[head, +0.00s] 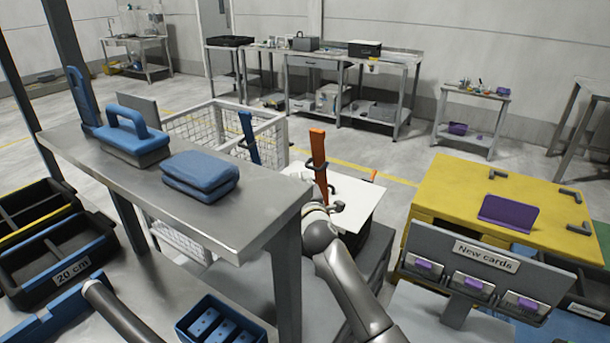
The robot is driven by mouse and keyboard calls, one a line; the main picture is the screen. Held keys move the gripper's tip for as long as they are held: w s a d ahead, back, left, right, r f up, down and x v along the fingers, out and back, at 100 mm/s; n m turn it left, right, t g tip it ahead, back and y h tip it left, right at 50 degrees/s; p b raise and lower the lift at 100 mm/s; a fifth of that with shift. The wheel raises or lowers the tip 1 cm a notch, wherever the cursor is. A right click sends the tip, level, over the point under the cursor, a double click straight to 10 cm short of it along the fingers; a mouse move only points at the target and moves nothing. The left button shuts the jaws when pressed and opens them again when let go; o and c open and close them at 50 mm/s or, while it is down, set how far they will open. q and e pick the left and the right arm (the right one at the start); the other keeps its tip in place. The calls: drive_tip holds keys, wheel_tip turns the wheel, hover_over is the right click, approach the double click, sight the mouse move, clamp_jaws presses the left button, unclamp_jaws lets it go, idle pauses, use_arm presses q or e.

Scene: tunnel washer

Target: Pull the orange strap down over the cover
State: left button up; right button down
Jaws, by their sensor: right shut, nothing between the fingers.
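The orange strap (318,158) stands upright, with its upper end free above a white flat cover (358,208). The wrist hides part of the cover's left side and the strap's foot. I cannot tell whether the gripper touches the cover. My left gripper is not in view.
A steel shelf (255,212) with a blue-handled brush (137,138) and folded blue cloths (200,175) stands close on the left. A blue strap (248,138) rises by a white wire cage (190,125). A yellow table (460,190) and the "New cards" rack (470,272) stand right.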

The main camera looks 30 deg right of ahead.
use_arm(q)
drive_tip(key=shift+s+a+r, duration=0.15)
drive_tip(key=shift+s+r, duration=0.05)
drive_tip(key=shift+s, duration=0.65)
use_arm(e)
drive_tip(key=shift+w+d, duration=0.25)
drive_tip(key=shift+d, duration=0.25)
drive_tip(key=shift+w+d, duration=0.25)
drive_tip(key=shift+d, duration=0.2)
drive_tip(key=shift+r, duration=0.1)
